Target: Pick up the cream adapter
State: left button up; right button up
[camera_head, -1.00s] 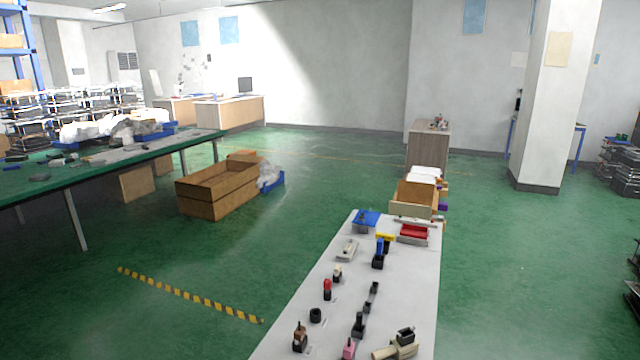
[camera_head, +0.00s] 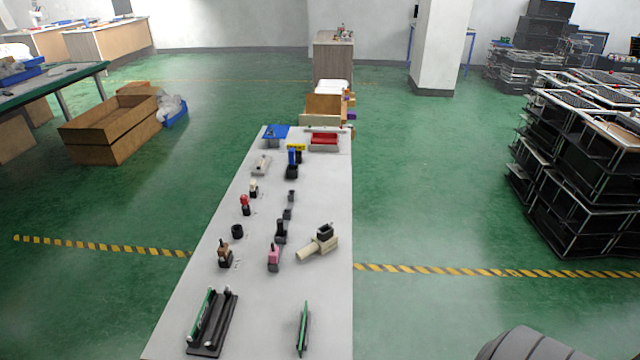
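A cream adapter (camera_head: 309,250) lies near the right edge of the long light table (camera_head: 265,310). It has a tube-like end pointing to the lower left and a black part on top. A smaller cream-topped piece (camera_head: 253,187) stands farther back on the left side of the table. A pink-topped piece (camera_head: 273,255) stands just left of the adapter, apart from it. Neither of my grippers shows in the head view. Nothing is touching the adapter.
Green boards (camera_head: 303,328) and a black rack (camera_head: 212,325) are at the table's near end. Several lever fixtures, a black ring (camera_head: 237,231) and a red tray (camera_head: 324,139) stand farther back. Black crates (camera_head: 575,170) are stacked on the right.

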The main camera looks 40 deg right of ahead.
aim_at(325, 240)
jog(key=z, duration=1.8)
